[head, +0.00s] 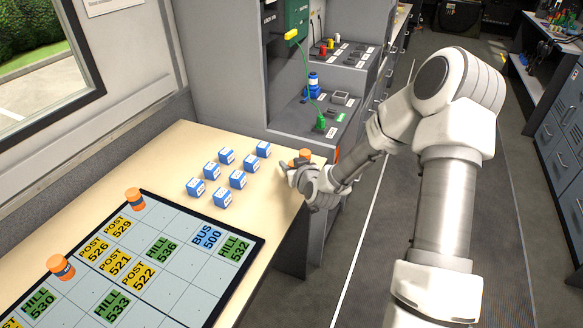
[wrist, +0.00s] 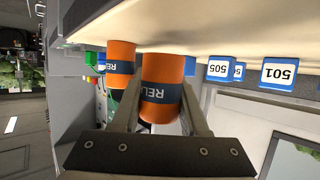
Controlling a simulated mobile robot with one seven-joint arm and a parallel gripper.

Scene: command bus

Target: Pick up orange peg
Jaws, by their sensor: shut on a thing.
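Orange pegs with a dark blue band and white lettering are in view. In the wrist view one orange peg (wrist: 162,68) sits between the two fingers of my gripper (wrist: 160,92), which is shut on it. A second orange peg (wrist: 121,50) stands just behind and left of it. In the head view my gripper (head: 294,172) is at the table's right edge, with one orange peg top (head: 305,153) showing beside it. The fingers partly hide the pegs there. I cannot tell whether the held peg is clear of the table.
Two more orange pegs (head: 135,199) (head: 61,267) stand along the label board (head: 187,252). Several blue-and-white cubes (head: 227,156) stand on the table (head: 160,160) left of my gripper. A grey console (head: 300,118) with a green plug (head: 320,123) is behind it.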

